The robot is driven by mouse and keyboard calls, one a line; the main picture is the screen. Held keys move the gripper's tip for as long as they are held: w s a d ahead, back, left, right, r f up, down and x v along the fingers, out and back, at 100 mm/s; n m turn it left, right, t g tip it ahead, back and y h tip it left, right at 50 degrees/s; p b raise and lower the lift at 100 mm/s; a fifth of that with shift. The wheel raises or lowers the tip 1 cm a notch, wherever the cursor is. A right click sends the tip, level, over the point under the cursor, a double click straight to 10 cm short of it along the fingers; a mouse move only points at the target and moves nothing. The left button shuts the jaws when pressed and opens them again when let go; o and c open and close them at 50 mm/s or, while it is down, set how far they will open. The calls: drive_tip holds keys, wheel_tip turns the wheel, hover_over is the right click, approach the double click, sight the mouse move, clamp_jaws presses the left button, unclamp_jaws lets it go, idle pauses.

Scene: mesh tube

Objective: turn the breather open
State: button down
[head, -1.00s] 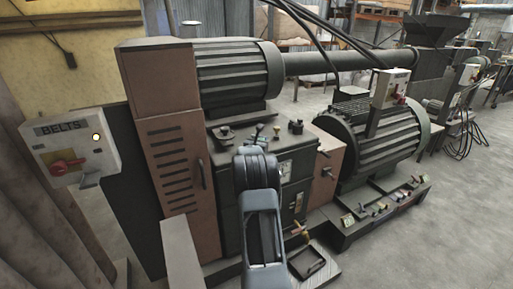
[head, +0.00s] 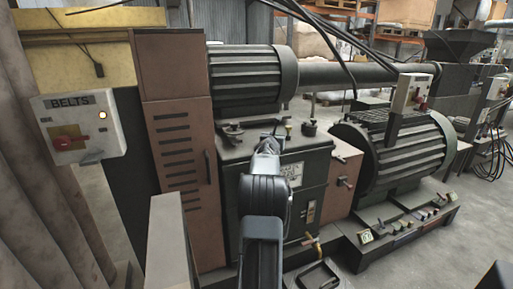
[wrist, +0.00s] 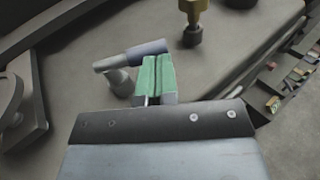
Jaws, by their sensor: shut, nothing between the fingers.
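A small grey fitting with a blue-sleeved lever, which I take to be the breather (wrist: 148,49), stands on the gearbox top in the wrist view. Its lever lies crosswise, blue end to the right. My gripper (wrist: 154,62) shows green fingers pressed together with nothing between them. The fingertips are right at the near side of the blue sleeve; I cannot tell whether they touch it. In the head view my arm reaches over the gearbox (head: 275,185) and hides the fitting and the fingers.
A yellow fitting on a dark base (wrist: 192,22) stands close beyond, to the right. A grey clamp-like part (wrist: 22,110) is at the left. In the head view a black knob (head: 310,128) stands right of my arm. The motor (head: 252,75) rises behind.

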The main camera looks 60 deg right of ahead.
drive_tip(key=shift+d, duration=1.05)
drive_tip(key=shift+s+a+f+b, duration=0.2)
drive_tip(key=shift+s+f+b, duration=0.1)
drive_tip(key=shift+b, duration=0.3)
drive_tip(key=s+a+r+b, duration=0.1)
drive_tip(key=s+a+b, duration=0.7)
drive_tip(key=s, duration=0.2)
drive_tip(key=shift+a+b, duration=0.3)
drive_tip(key=shift+a, duration=0.05)
